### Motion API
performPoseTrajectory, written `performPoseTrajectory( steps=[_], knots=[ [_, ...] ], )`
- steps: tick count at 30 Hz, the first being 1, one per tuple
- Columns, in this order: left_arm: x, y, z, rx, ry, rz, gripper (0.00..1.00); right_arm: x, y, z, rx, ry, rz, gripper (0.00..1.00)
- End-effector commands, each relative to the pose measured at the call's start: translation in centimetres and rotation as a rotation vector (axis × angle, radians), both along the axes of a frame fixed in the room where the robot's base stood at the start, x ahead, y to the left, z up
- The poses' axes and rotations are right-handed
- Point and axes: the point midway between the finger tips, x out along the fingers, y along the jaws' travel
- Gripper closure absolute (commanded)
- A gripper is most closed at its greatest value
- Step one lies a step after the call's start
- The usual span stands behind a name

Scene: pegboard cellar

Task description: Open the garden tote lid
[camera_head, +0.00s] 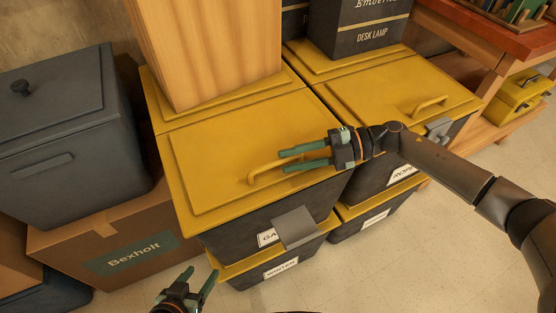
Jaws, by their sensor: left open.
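The garden tote is a dark bin with a yellow lid (215,155), shut, in the middle of the head view. A partly covered label starting "GA" (267,238) and a grey latch plate (295,228) are on its front. A yellow bar handle (262,173) stands on the lid. My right gripper (282,161) is at the handle's right end, its green fingers apart, pointing left. The handle's far end is hidden by the fingers; I cannot tell whether they touch it. My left gripper (198,279) is open and empty, low in front of the tote.
A tall wooden block (210,45) stands at the lid's rear. Another yellow-lidded tote (395,90) adjoins on the right, with a dark "DESK LAMP" box (358,35) behind. A dark lidded bin (70,150) rests on a Bexholt carton (110,245) at left. Floor is clear at lower right.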

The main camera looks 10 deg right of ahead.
Motion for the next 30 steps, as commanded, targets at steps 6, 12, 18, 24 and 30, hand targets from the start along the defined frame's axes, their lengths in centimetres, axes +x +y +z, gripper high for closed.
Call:
performPoseTrajectory(
  steps=[6,12,18,24,30],
  knots=[
    [0.0,0.0,-0.1,0.000,0.000,0.000,0.37,0.1,2.7,-0.5,0.001,-0.002,0.001,0.70],
    [0.0,0.0,-0.1,0.000,0.000,0.000,0.37,0.2,3.4,-0.7,-0.001,-0.001,-0.001,0.70],
    [0.0,0.0,-0.1,0.000,0.001,0.000,0.37,0.1,3.3,-0.7,0.000,-0.001,-0.002,0.71],
    [0.0,0.0,-0.1,0.001,0.000,0.001,0.37,0.1,3.3,-0.7,0.000,-0.001,-0.001,0.94],
    [0.0,0.0,-0.1,0.001,0.000,0.001,0.37,0.1,3.3,-0.7,0.000,-0.001,-0.001,1.00]
  ],
)
